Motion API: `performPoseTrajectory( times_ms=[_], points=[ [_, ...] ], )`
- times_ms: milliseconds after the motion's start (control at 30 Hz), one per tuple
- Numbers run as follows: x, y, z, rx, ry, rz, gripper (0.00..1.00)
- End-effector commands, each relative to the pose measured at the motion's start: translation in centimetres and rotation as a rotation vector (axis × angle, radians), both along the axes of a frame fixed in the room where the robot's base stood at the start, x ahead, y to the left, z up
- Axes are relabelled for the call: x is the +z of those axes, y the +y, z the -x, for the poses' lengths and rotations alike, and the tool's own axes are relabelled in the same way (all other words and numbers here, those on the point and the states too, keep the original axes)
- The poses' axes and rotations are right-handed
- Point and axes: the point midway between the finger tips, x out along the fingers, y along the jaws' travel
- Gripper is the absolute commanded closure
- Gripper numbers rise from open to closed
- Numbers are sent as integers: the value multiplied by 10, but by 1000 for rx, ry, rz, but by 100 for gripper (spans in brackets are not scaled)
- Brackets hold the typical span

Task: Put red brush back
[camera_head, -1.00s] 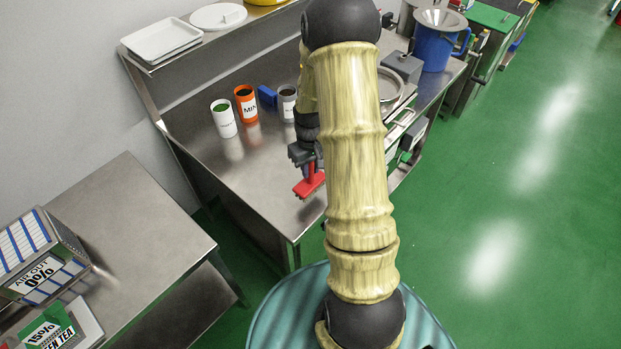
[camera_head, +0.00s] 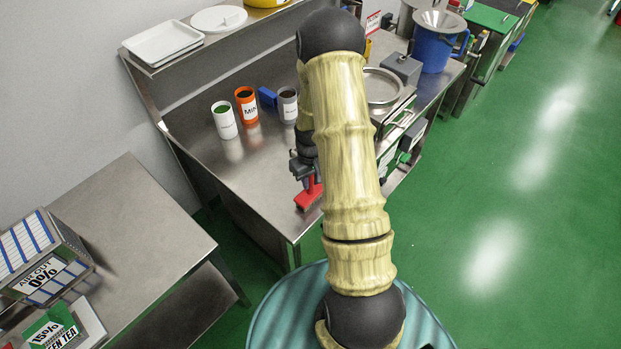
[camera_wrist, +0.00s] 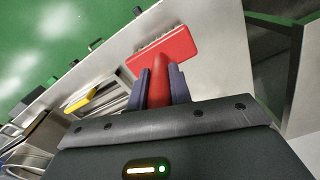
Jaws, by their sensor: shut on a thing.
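The red brush (camera_head: 308,197) is in my gripper (camera_head: 308,176), low over the front part of the steel table (camera_head: 262,190) in the head view. In the wrist view the red brush (camera_wrist: 163,50) has its handle between the two dark fingers of my gripper (camera_wrist: 160,85), which are shut on it. Its wide red head points away from the gripper. I cannot tell from these views whether the brush touches the table. My arm hides part of the table behind it.
A round pan (camera_head: 382,88) and a grey box (camera_head: 402,68) are to the right. The table's front left is clear.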

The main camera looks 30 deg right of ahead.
Motion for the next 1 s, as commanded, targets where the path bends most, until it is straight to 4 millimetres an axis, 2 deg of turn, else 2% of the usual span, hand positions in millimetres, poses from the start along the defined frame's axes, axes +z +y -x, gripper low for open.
performPoseTrajectory(
  times_ms=[200,233,300,333,767,1000],
  points=[
    [-4,0,0,0,0,0,100],
    [-3,0,0,0,0,0,74],
    [-3,0,0,0,0,0,60],
    [-3,0,0,0,0,0,58],
    [4,0,-1,0,-3,1,58],
    [31,0,-2,1,-6,1,58]
  ],
)
